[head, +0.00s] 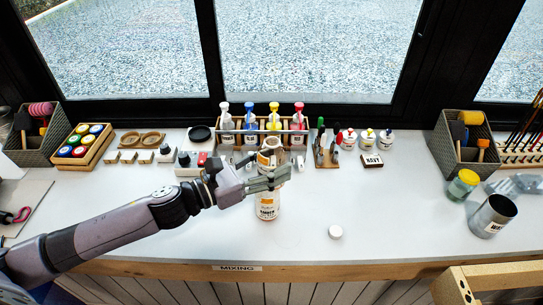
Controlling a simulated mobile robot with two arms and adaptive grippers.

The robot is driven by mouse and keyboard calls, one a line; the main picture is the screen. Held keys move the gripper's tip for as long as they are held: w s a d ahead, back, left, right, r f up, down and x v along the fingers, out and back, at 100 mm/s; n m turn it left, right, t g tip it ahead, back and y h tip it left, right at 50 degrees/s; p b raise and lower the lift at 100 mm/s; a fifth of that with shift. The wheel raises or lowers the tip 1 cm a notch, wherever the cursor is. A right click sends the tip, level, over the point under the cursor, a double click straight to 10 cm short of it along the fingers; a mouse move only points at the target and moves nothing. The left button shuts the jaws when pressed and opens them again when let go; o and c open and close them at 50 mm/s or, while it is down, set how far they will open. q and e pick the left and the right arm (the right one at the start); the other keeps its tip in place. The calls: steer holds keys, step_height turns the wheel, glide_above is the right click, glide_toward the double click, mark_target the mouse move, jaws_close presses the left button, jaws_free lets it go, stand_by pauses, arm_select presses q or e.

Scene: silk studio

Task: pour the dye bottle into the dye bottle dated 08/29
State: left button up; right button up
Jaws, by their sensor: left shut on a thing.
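My left gripper (275,180) reaches in from the left and is shut around a pale bottle with an orange marking (268,157), over the middle of the table. Below the fingers shows a white and orange labelled part (267,207). I cannot tell whether this is the lower part of the held bottle or a second bottle standing under it. The label is too small to read, so I cannot make out a date.
Behind the gripper, a wooden rack (306,141) holds several pump bottles. Small capped bottles (367,137) stand right of it. A yellow-lidded jar (463,184) and a grey cup (492,215) stand at the right. The table front (390,235) is mostly clear.

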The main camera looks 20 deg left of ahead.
arm_select(q)
steer(key=shift+s+d+f+n, duration=0.1)
steer(key=shift+d+n, duration=0.2)
steer(key=shift+s+d+f+n+b, duration=0.2)
steer(key=shift+d+n+b, duration=0.1)
steer(key=shift+n+b, duration=0.35)
steer(key=shift+s+d+n+t+h, duration=0.3)
steer(key=shift+d+n+t, duration=0.25)
steer(key=shift+n, duration=0.5)
arm_select(e)
step_height(320, 180, down, 6)
steer(key=b, duration=0.5)
arm_select(q)
steer(key=shift+s+d+r+n+t+y+p, duration=0.2)
steer(key=shift+n+t+y+p, duration=0.95)
steer(key=shift+n, duration=2.7)
steer(key=shift+s+d+f+n+t+y+p, duration=0.15)
steer(key=shift+d+n+t+y+p, duration=0.35)
steer(key=shift+n+p, duration=2.25)
steer(key=shift+s+d+r+n+t+y+p, duration=0.1)
steer(key=shift+s+d+n+t+y+p, duration=0.5)
steer(key=shift+n, duration=4.4)
arm_select(e)
step_height(320, 180, up, 8)
steer(key=shift+w+a+b, duration=0.25)
steer(key=shift+w+b, duration=0.05)
steer(key=shift+b, duration=0.05)
